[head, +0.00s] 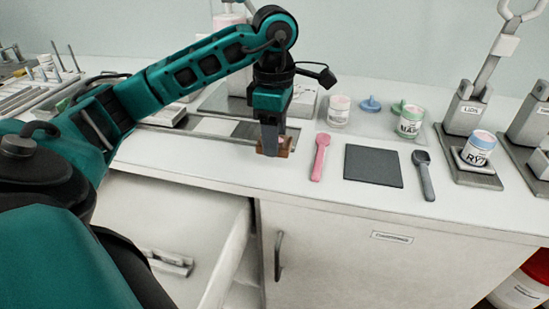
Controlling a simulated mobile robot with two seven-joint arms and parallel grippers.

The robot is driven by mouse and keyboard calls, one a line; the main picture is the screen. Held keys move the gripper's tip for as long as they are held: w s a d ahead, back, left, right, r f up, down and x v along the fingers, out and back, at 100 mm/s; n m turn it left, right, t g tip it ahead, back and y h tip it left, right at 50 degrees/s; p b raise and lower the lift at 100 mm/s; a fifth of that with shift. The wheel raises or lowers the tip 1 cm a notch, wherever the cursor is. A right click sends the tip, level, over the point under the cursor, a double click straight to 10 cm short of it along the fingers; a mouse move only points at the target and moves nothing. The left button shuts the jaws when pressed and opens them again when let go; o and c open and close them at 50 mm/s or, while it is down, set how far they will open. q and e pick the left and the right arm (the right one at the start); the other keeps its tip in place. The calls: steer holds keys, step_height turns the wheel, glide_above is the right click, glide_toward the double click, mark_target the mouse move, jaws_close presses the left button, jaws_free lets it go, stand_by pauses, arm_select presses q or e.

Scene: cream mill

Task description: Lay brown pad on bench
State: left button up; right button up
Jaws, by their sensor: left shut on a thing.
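My left gripper (271,146) points down over the white bench (230,172), near its front edge. It is shut on a brown pad (286,148). Only a small part of the pad shows beside and below the fingers; the rest is hidden by the gripper. The pad is at or just above the bench top; I cannot tell whether it touches. It is left of a pink spoon-like tool (320,157). My right gripper is not in view.
A dark square mat (373,166) and a dark scoop (424,175) lie to the right. Small jars (410,121) stand behind. A jar (478,148) sits on a grey stand at the right.

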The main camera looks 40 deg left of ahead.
mark_target(274, 169)
arm_select(q)
steer(key=shift+f, duration=2.4)
steer(key=shift+f+b, duration=0.1)
steer(key=shift+b, duration=0.25)
steer(key=o, duration=0.5)
steer(key=shift+f, duration=0.1)
steer(key=o, duration=0.4)
